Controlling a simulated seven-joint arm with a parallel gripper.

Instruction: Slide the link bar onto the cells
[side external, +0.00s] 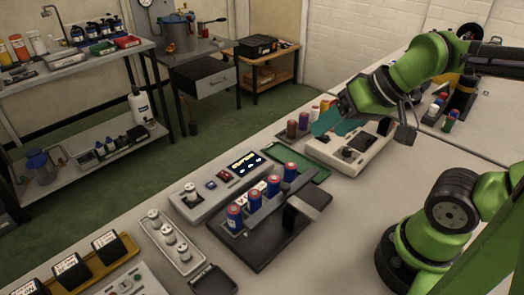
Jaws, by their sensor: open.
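Several blue cells with red tops (252,201) stand upright in a row on a dark fixture (252,248). A long grey bar (298,181), which looks like the link bar, lies along the right side of the row, with its far end past the last cell. I cannot tell whether it touches the cells.
A beige device (350,158) stands below my wrist. A green tray (305,163) lies behind the fixture. A grey control box with a lit display (244,163) and a tray of white-capped pieces (172,242) stand to the left.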

